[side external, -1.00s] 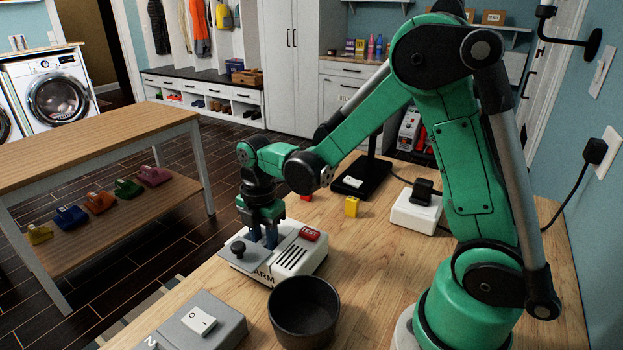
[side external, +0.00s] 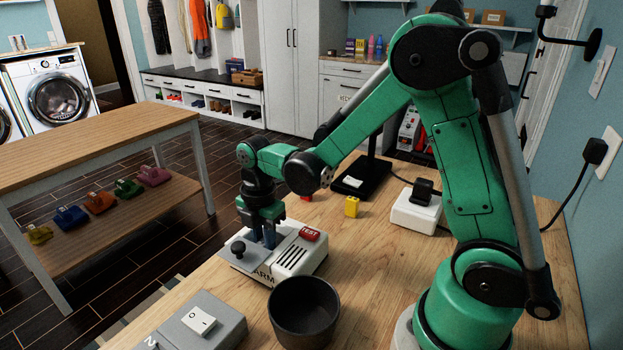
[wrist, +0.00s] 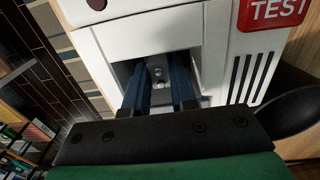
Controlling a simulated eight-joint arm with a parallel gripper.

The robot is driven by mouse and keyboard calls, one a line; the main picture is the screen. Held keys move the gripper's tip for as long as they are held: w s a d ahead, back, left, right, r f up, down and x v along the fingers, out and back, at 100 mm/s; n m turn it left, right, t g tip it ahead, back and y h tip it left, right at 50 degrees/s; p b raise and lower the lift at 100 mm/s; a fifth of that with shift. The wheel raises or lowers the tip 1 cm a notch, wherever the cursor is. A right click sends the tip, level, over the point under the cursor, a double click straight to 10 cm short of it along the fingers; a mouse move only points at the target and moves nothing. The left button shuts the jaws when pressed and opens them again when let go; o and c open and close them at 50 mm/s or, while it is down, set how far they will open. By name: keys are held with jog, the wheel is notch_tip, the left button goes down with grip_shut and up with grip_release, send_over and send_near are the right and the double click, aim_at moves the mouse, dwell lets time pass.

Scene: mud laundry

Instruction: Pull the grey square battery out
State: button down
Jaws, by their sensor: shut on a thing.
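In the side view the battery is hidden.
A black bowl (side external: 304,310) stands close in front of the box. A grey switch box (side external: 190,330) lies at the front left. A yellow block (side external: 352,206), a red block (side external: 306,197), a black stand (side external: 361,180) and a white plug box (side external: 416,212) are behind.

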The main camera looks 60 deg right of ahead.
dwell(0.3)
notch_tip(320, 180, up, 10)
dwell(1.6)
